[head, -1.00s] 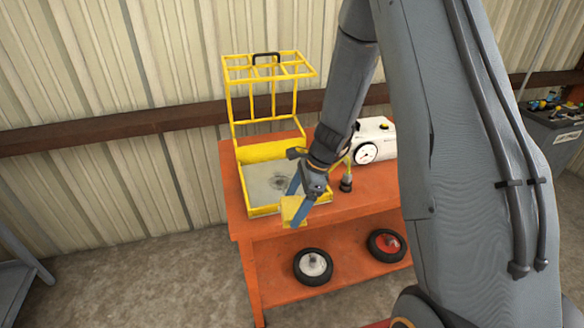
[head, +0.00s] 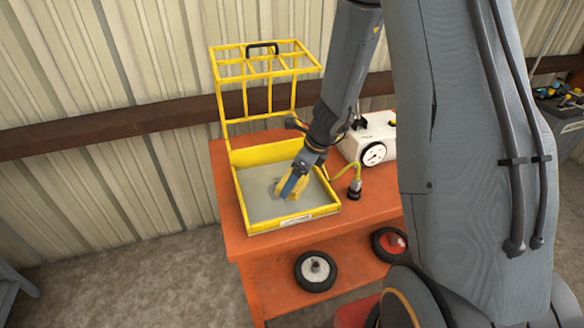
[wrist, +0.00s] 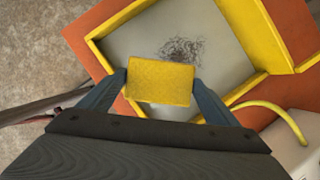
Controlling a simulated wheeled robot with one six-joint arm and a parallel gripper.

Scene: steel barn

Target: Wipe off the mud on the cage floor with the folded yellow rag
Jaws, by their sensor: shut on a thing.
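My gripper (head: 292,186) is shut on the folded yellow rag (wrist: 160,83), which also shows in the head view (head: 293,190). It holds the rag inside the outline of the yellow cage (head: 262,154), over the grey cage floor (head: 256,207). The cage's barred lid stands open at the back. The mud (wrist: 183,50) is a dark, scribbled patch on the floor, just beyond the rag in the wrist view. In the head view the rag and fingers cover most of it. I cannot tell whether the rag touches the floor.
The cage stands on an orange cart (head: 225,190). A white machine with a dial (head: 372,140) and a yellow hose with a dark fitting (head: 355,190) stand to the right. Wheels (head: 315,270) lie on the lower shelf. The cage has low yellow walls.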

